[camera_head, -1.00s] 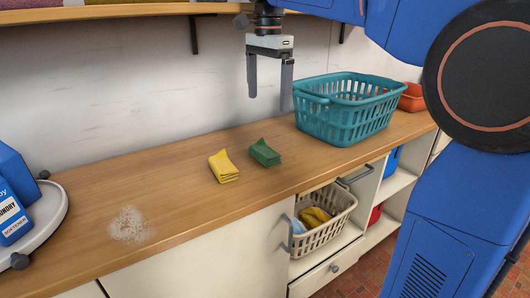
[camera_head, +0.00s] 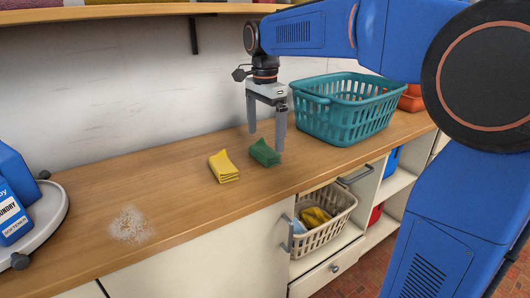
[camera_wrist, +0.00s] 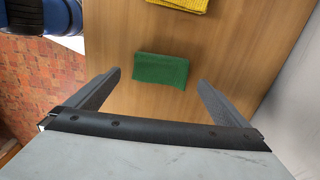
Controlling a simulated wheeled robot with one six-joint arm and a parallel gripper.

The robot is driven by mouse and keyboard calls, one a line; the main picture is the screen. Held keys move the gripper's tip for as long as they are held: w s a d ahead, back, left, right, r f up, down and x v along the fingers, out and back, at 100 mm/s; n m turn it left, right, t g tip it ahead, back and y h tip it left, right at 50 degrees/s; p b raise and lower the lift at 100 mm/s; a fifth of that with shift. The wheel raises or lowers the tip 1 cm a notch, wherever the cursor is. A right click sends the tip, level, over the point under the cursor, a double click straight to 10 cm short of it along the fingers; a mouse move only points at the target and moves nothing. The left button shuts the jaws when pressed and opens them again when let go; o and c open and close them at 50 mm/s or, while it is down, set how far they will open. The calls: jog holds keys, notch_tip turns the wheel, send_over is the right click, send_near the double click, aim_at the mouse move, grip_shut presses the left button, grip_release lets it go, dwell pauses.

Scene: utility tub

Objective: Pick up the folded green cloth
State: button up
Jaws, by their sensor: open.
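The folded green cloth (camera_head: 264,153) lies on the wooden counter, just right of a folded yellow cloth (camera_head: 223,167). My gripper (camera_head: 266,142) is open and empty, pointing down over the green cloth. In the wrist view the green cloth (camera_wrist: 160,69) shows ahead of and between the two spread fingers (camera_wrist: 160,78), touching neither. The yellow cloth (camera_wrist: 183,3) is cut by the top edge there.
A teal basket (camera_head: 347,122) stands close to the right of my gripper, with an orange container (camera_head: 412,98) beyond it. A white spill (camera_head: 130,225) and a round tray (camera_head: 45,222) with blue containers are at left. The wall is behind.

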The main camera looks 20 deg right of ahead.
aim_at(265, 144)
jog(key=shift+f, duration=2.7)
jog(key=c, duration=1)
